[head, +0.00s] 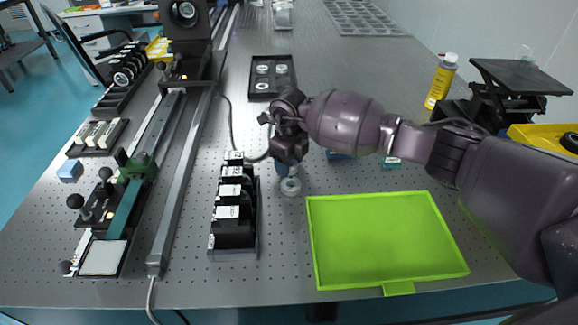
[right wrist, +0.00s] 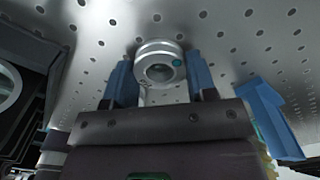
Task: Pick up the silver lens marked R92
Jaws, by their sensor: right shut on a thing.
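A silver ring-shaped lens (head: 290,186) shows just below my right gripper (head: 283,171), left of the green mat's top corner. In the right wrist view the silver lens (right wrist: 160,51) sits between the two blue fingertips of my right gripper (right wrist: 160,78), with a small teal dot on its face. The gripper is shut on it. Its marking is too small to read, and I cannot tell whether it touches the table. My left gripper is out of view.
A black tray (head: 254,75) with several silver rings lies behind the gripper. A black labelled holder row (head: 235,253) stands to its left. A flat green mat (head: 385,240) lies front right. A long rail (head: 180,185) runs along the left. A yellow bottle (head: 440,82) stands right.

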